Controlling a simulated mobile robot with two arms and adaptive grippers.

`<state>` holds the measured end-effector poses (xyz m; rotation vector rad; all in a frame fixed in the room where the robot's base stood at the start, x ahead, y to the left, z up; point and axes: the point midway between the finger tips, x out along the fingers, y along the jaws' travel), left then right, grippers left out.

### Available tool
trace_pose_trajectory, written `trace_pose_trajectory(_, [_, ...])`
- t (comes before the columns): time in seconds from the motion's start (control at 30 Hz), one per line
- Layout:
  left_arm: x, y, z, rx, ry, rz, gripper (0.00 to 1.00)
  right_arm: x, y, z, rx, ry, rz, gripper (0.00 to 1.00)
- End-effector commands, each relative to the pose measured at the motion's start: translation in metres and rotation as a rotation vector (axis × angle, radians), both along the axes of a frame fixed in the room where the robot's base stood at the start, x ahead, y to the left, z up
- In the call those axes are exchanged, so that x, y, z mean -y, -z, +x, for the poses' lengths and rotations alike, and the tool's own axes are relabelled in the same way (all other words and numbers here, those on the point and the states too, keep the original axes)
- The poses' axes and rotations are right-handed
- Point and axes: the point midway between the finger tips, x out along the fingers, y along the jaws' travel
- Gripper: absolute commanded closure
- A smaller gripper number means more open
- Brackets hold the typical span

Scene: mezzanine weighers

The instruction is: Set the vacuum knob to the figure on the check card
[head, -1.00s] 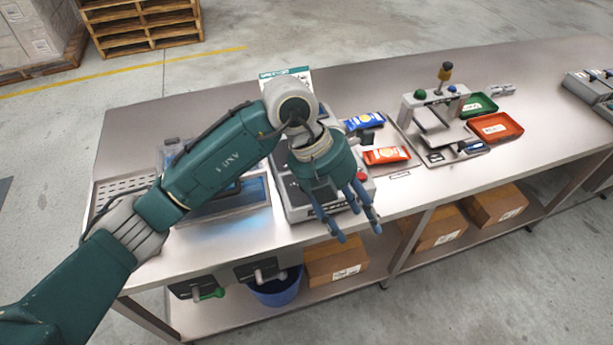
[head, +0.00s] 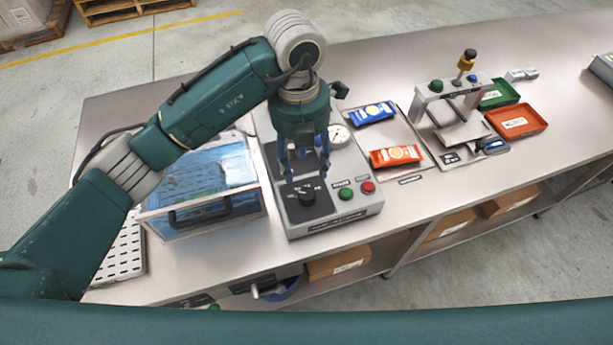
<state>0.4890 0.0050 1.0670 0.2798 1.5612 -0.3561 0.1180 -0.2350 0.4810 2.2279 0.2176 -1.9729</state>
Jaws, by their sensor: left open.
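My left gripper (head: 304,172) is open and points down over the front of the grey vacuum control unit (head: 340,213). Its fingers are just above the black knob (head: 305,195); I cannot tell whether they touch it. Printed marks surround the knob, too small to read and partly covered by the fingers. A round white gauge (head: 339,136) sits behind, to the right of the gripper. A green button (head: 345,194) and a red button (head: 367,187) are right of the knob. The check card is not visible now. My right gripper is not in view.
A clear-lidded blue box (head: 205,215) stands left of the unit. Blue (head: 372,113) and orange (head: 395,156) packets lie to the right. Beyond are a small press (head: 452,88), a green tray (head: 498,95) and a red tray (head: 530,118). The bench front edge is clear.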

Motion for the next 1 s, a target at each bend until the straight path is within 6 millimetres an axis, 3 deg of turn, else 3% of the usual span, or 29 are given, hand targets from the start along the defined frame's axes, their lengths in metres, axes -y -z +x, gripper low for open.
trace_pose_trajectory(0.2, [0.001, 0.035, -0.003, -0.008, -0.002, 0.002, 0.49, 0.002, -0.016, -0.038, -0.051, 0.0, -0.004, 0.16])
trace_pose_trajectory(0.33, [0.002, 0.06, -0.003, -0.007, -0.002, 0.001, 0.49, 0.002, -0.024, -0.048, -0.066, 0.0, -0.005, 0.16])
trace_pose_trajectory(0.5, [0.004, 0.085, -0.003, -0.004, -0.001, 0.001, 0.49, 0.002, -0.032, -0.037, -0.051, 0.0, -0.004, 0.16])
trace_pose_trajectory(0.7, [0.004, 0.098, -0.003, -0.001, 0.0, 0.0, 0.49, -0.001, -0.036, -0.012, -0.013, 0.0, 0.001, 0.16])
trace_pose_trajectory(0.93, [0.004, 0.099, -0.003, 0.0, 0.001, 0.0, 0.49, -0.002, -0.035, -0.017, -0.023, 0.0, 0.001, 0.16])
trace_pose_trajectory(1.0, [0.004, 0.099, -0.003, 0.0, 0.001, 0.0, 0.59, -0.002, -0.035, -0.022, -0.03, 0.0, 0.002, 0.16])
